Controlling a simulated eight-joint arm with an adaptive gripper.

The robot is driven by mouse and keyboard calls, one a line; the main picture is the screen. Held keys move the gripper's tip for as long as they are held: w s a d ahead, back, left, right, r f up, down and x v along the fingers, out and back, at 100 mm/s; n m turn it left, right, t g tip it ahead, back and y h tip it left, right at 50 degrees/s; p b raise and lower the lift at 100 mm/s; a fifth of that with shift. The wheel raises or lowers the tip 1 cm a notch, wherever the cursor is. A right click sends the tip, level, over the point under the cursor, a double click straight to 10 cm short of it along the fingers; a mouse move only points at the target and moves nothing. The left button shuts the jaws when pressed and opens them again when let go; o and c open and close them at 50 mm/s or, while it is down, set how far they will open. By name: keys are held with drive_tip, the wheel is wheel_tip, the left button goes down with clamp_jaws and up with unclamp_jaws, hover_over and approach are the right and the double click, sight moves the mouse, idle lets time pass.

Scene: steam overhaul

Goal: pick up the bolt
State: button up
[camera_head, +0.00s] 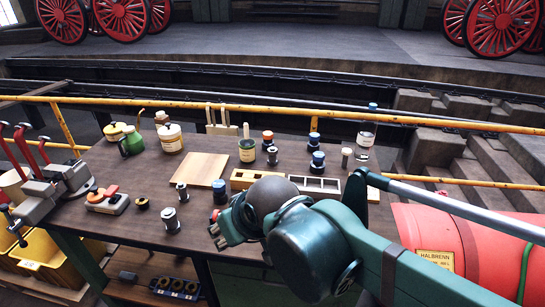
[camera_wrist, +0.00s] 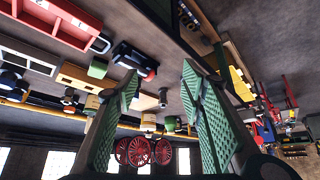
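I cannot tell for certain which part is the bolt. Small grey metal parts stand on the brown workbench (camera_head: 130,232): one metal part (camera_head: 182,191) left of my gripper, another metal part (camera_head: 170,218) in front of it, and a third metal part (camera_head: 273,156) farther back. My gripper (camera_head: 217,232) is over the bench's front part, mostly hidden behind my arm. In the wrist view, its two green ridged fingers (camera_wrist: 160,78) are wide apart with nothing held. That view looks upside down along the bench, and a small metal part (camera_wrist: 162,97) shows beyond the gap.
A vise (camera_head: 62,182) is at the bench's left end. A wooden board (camera_head: 201,169) lies mid-bench, with a compartment tray (camera_head: 314,186) to its right. Jars and cans stand at the back. A yellow rail (camera_head: 400,117) runs behind; a red tank (camera_head: 440,240) is at right.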

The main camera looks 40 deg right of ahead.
drive_tip(key=shift+o, duration=0.9)
drive_tip(key=m+t+h, duration=0.3)
drive_tip(key=h, duration=0.1)
approach(171, 223)
drive_tip(key=d, duration=0.2)
drive_tip(key=d+f, duration=0.1)
drive_tip(key=d, duration=0.1)
drive_tip(key=w+d+f, duration=0.1)
drive_tip(key=d, duration=0.1)
drive_tip(key=shift+d, duration=0.2)
drive_tip(key=shift+w+a+f+t, duration=0.15)
drive_tip(key=shift+w+a+t, duration=0.1)
drive_tip(key=shift+a, duration=0.2)
drive_tip(key=shift+w+a+f+t, duration=0.1)
drive_tip(key=shift+a+f+t, duration=0.1)
drive_tip(key=shift+a, duration=0.2)
drive_tip(key=shift+w+a+f+t, duration=0.15)
drive_tip(key=shift+w+a+t, duration=0.1)
drive_tip(key=shift+a, duration=0.2)
drive_tip(key=shift+w+a+f+m+t, duration=0.1)
drive_tip(key=shift+a+m+t, duration=0.1)
drive_tip(key=shift+a, duration=0.25)
drive_tip(key=shift+w+a+f+m+t, duration=0.1)
drive_tip(key=shift+a+t, duration=0.1)
drive_tip(key=shift+a, duration=0.25)
drive_tip(key=shift+a+f+m+t, duration=0.1)
drive_tip(key=shift+a+f+t, duration=0.1)
drive_tip(key=shift+a, duration=0.25)
drive_tip(key=shift+w, duration=0.1)
